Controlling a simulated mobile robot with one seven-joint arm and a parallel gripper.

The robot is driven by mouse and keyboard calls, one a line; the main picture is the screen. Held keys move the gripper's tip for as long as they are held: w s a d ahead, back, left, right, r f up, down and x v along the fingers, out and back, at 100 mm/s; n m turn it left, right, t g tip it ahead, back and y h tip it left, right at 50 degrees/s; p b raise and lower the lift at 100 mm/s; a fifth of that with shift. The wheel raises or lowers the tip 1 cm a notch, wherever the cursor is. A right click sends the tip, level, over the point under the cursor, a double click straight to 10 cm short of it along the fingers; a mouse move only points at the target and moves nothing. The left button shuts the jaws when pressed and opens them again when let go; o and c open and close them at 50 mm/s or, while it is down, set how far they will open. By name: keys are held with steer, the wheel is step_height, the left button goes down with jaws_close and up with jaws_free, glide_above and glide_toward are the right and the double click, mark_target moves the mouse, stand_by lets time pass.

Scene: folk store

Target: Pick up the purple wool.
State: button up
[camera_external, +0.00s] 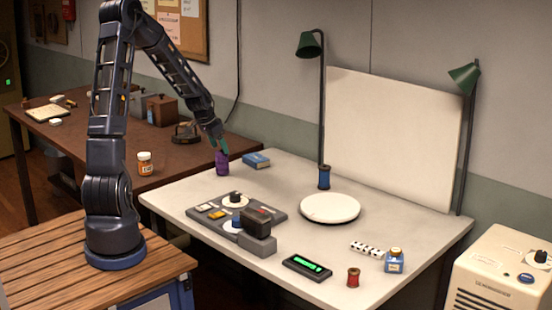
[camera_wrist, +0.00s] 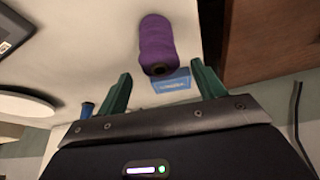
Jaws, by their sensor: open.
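The purple wool (camera_external: 222,163) is a small upright spool near the left back edge of the pale table (camera_external: 290,265). In the wrist view the wool (camera_wrist: 158,45) lies ahead of the fingers, between their lines and a little apart from them. My gripper (camera_external: 219,146) is just above the wool in the external view, its green fingers pointing down. In the wrist view my gripper (camera_wrist: 160,88) is open, its two green fingers spread apart with nothing between them.
A blue box (camera_external: 256,160) lies just right of the wool. A round white plate (camera_external: 330,208), a blue spool (camera_external: 324,177) and a grey device (camera_external: 240,217) stand further off on the table. A brown table (camera_external: 180,168) is to the left.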

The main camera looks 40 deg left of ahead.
mark_target(223, 155)
steer(key=shift+x, duration=2.8)
steer(key=c, duration=1)
steer(key=shift+r, duration=0.15)
steer(key=shift+c, duration=0.2)
